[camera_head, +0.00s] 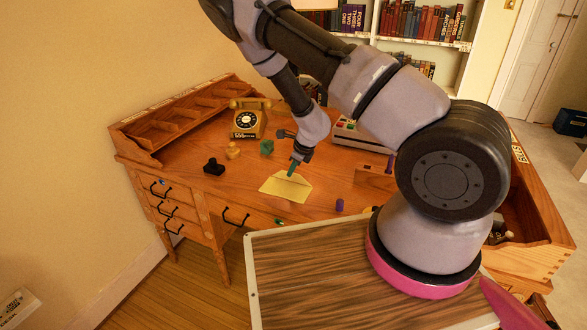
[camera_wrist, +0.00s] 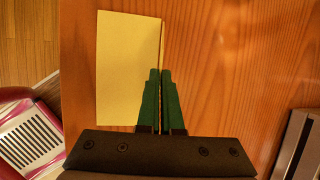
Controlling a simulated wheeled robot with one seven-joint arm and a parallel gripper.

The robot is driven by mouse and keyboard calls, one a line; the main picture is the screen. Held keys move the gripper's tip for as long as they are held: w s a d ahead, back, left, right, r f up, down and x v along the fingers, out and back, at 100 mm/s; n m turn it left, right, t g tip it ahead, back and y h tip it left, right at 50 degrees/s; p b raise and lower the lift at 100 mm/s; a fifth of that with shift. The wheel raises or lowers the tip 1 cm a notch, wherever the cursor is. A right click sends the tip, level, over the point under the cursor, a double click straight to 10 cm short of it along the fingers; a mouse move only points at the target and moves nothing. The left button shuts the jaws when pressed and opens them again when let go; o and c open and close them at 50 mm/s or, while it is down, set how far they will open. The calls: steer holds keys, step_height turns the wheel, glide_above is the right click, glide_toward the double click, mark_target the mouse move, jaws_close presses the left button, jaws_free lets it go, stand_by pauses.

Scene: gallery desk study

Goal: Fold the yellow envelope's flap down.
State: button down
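The yellow envelope (camera_head: 284,190) lies on the wooden desk near its front edge. In the head view its flap (camera_head: 291,175) shows at the far side, partly behind my gripper (camera_head: 293,167). In the wrist view the envelope (camera_wrist: 128,65) fills the left of the fingers, and the flap seems to stand edge-on as a thin strip along its right edge. My gripper's green fingers (camera_wrist: 160,75) are close together on both sides of that strip, with only a narrow gap. The fingers hide part of the strip, so the contact itself is not clear.
A yellow telephone (camera_head: 250,119), a small yellow duck-like figure (camera_head: 232,150), a green block (camera_head: 266,147) and a black stamp-like object (camera_head: 213,166) stand left and behind. A grey device (camera_head: 355,135) stands behind right. A purple cylinder (camera_head: 339,205) stands right of the envelope.

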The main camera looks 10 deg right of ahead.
mark_target(287, 189)
steer(key=s+t+h, duration=0.1)
steer(key=a+f+n+t+h, duration=0.1)
steer(key=t, duration=0.1)
steer(key=shift+s+a, duration=0.15)
steer(key=shift+s, duration=0.25)
steer(key=shift+s+a+f+n+t+h, duration=0.2)
steer(key=shift+t+h, duration=0.15)
steer(key=shift+t, duration=0.3)
steer(key=shift+s+a+f+n+t+h, duration=0.15)
steer(key=shift+t+h, duration=0.15)
steer(key=shift+t, duration=0.3)
steer(key=shift+s+a+f+n+t+h, duration=0.1)
steer(key=shift+s+t+h, duration=0.2)
steer(key=shift+t, duration=0.35)
steer(key=shift+f+h, duration=0.15)
steer(key=shift+h, duration=0.1)
steer(key=c, duration=1.1)
jaws_free()
steer(key=shift+o, duration=0.2)
steer(key=shift+w+r, duration=0.2)
steer(key=shift+r, duration=0.05)
